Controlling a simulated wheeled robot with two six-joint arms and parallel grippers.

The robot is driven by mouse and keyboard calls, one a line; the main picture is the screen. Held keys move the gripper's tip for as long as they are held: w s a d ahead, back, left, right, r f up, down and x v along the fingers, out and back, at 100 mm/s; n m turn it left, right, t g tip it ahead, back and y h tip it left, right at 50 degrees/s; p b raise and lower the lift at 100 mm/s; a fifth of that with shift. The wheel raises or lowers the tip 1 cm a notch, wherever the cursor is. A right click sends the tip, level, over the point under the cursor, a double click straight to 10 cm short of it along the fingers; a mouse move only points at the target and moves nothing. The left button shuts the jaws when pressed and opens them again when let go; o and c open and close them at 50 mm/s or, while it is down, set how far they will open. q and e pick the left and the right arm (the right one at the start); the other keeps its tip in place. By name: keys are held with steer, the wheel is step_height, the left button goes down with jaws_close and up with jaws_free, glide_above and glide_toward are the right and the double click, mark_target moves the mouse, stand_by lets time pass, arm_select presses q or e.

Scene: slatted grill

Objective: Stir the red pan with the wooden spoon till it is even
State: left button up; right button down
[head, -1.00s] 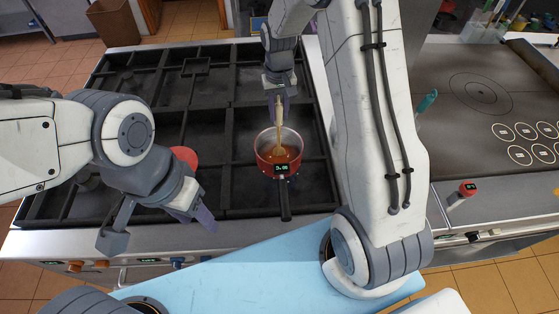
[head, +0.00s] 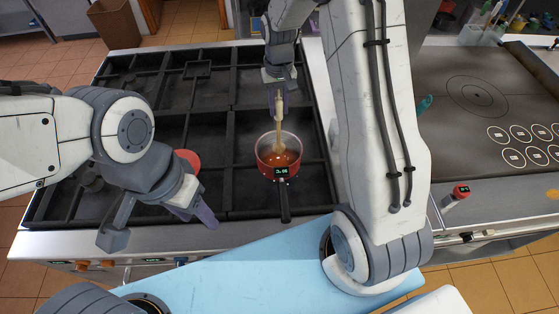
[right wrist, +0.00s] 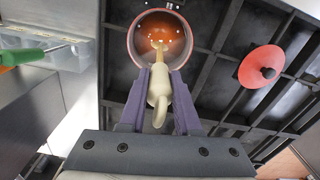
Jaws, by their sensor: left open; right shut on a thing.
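The red pan (head: 263,160) sits on the slatted grill, its dark handle (head: 285,205) toward the front edge. It holds orange-red liquid (head: 284,160), with lighter glints on the surface in the right wrist view (right wrist: 160,35). The wooden spoon (head: 280,133) stands steeply with its lower end in the pan. My right gripper (head: 278,100) is above the pan, shut on the spoon's pale handle, which shows between its purple fingers in the right wrist view (right wrist: 160,88). My left gripper (head: 160,228) is open and empty over the grill's front left, apart from the pan.
A red lid-like disc with a dark knob (right wrist: 262,66) lies on the grill, partly behind my left arm in the head view (head: 188,160). A green-handled tool (right wrist: 22,56) lies beside the grill. A hotplate with ringed markings (head: 478,95) stands at right.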

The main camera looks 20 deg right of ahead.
mark_target(279, 91)
steer(key=shift+r+p, duration=0.5)
steer(key=shift+r, duration=0.45)
steer(key=shift+r+p, duration=0.45)
steer(key=shift+r, duration=2.3)
